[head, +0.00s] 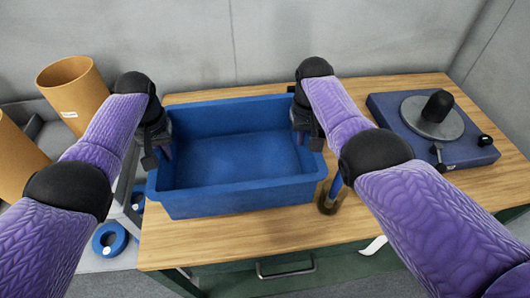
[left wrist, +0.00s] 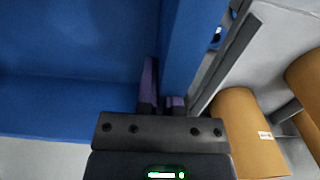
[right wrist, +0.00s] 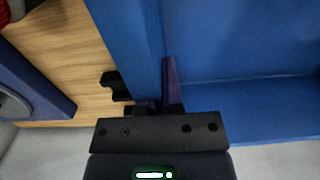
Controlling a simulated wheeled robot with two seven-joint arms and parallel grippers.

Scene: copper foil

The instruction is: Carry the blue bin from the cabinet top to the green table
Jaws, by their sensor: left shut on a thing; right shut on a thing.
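The blue bin (head: 240,200) is upright and looks empty, over the left part of a wood-topped table (head: 215,243) with a green front. I cannot tell whether it rests on the wood or hangs just above it. My left gripper (head: 160,152) is shut on the bin's left wall, with one finger inside; that wall also shows in the left wrist view (left wrist: 195,40). My right gripper (head: 303,138) is shut on the right wall, which also shows in the right wrist view (right wrist: 135,35). The outer fingers are partly hidden.
A blue turntable unit (head: 470,152) stands on the right of the wood top. A brush-like tool (head: 328,198) is close to the bin's right front corner. Orange tubes (head: 72,92) and a blue ring (head: 110,238) are on the grey shelving at left. A grey wall (head: 330,35) stands behind.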

